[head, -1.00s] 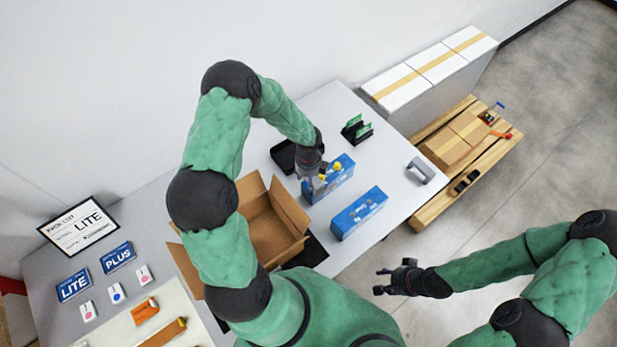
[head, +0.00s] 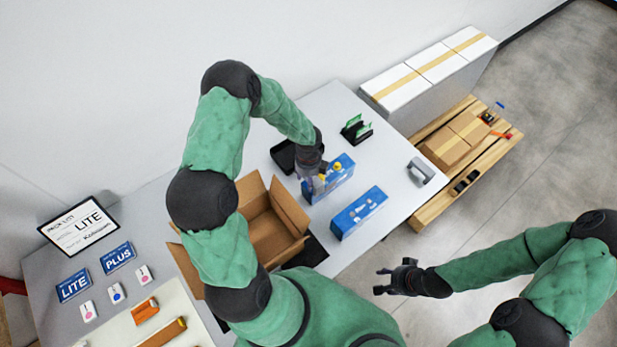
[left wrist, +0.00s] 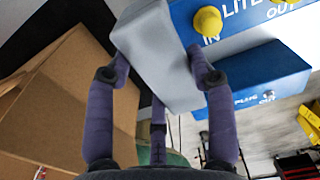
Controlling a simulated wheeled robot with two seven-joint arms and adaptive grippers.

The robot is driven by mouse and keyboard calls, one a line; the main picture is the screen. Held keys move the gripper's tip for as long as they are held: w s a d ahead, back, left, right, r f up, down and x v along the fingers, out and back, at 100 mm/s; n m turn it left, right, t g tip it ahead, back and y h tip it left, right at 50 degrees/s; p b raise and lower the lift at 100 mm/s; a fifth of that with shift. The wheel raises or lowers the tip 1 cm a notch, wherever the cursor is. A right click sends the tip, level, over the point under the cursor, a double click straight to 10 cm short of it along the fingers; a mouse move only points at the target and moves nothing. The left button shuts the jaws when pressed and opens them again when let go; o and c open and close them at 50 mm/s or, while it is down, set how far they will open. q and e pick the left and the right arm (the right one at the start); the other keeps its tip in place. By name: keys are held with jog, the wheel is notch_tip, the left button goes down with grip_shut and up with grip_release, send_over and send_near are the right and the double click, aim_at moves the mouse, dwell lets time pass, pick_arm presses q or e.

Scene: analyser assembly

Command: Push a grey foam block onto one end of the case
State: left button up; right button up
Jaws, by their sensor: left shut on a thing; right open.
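My left gripper (left wrist: 160,65) is shut on a grey foam block (left wrist: 155,40) in the left wrist view. The block is beside the end of the blue LITE case (left wrist: 235,22), by its IN label; I cannot tell whether it is seated on that end. In the head view the LITE case (head: 338,172) stands on the table with yellow caps on it, and the left gripper (head: 312,182) is at its left end. Another grey foam block (head: 420,171) lies near the table's right edge. My right gripper (head: 385,281) is open and empty, off the table's front edge.
A second blue case (head: 359,212), marked PLUS, stands in front of the LITE case. An open cardboard box (head: 283,207) is to the left. A black tray (head: 283,157) and a green-and-black rack (head: 356,129) are behind.

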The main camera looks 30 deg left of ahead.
pick_arm(q)
jog(key=shift+f+b, duration=1.85)
jog(key=shift+f, duration=0.45)
dwell(2.2)
jog(key=o, duration=1)
jog(key=shift+r, duration=0.15)
jog(key=shift+r+p, duration=2.95)
jog(key=shift+r, duration=0.45)
